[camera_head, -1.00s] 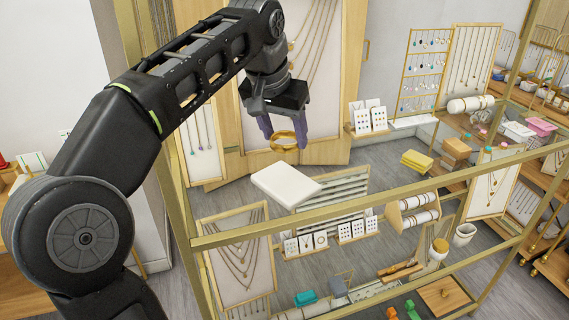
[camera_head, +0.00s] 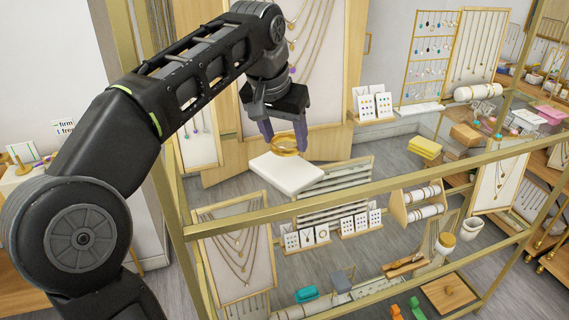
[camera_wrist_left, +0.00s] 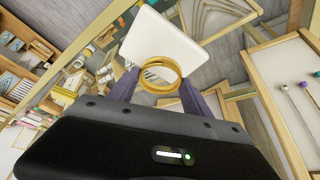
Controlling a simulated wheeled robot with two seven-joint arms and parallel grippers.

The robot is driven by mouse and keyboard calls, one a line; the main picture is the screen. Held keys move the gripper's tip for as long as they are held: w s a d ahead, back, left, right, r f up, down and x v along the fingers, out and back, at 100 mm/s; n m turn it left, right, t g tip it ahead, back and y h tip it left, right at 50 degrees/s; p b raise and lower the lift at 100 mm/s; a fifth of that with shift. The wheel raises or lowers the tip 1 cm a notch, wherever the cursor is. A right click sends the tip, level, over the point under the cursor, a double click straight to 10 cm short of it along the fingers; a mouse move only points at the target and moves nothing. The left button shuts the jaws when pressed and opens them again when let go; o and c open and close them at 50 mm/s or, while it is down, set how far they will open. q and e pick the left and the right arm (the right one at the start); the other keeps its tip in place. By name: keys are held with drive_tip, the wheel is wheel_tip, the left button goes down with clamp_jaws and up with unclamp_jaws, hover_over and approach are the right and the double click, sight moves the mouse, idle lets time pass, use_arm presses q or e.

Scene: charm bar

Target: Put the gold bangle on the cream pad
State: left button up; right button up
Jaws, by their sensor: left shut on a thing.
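The gold bangle (camera_head: 284,143) is between the fingertips of my left gripper (camera_head: 284,136), which is shut on it. The bangle also shows in the left wrist view (camera_wrist_left: 160,75), across the two purple fingers of the left gripper (camera_wrist_left: 162,90). The cream pad (camera_head: 287,176) is a flat pale block just below the bangle in the head view. In the left wrist view the pad (camera_wrist_left: 163,38) lies behind the bangle, whose ring overlaps its near edge. I cannot tell whether the bangle touches the pad. My right gripper is not in view.
A gold rail (camera_head: 370,198) of the glass display frame runs across in front of the pad. A necklace board (camera_head: 236,243) and earring cards (camera_head: 307,237) stand lower down. Yellow boxes (camera_head: 424,147) and a necklace stand (camera_head: 497,184) are at the right.

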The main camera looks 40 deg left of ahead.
sight(287, 164)
use_arm(q)
drive_tip(key=shift+r, duration=0.15)
drive_tip(key=shift+f, duration=2.15)
drive_tip(key=shift+f, duration=0.15)
drive_tip(key=o, duration=1.3)
drive_tip(key=shift+o, duration=0.2)
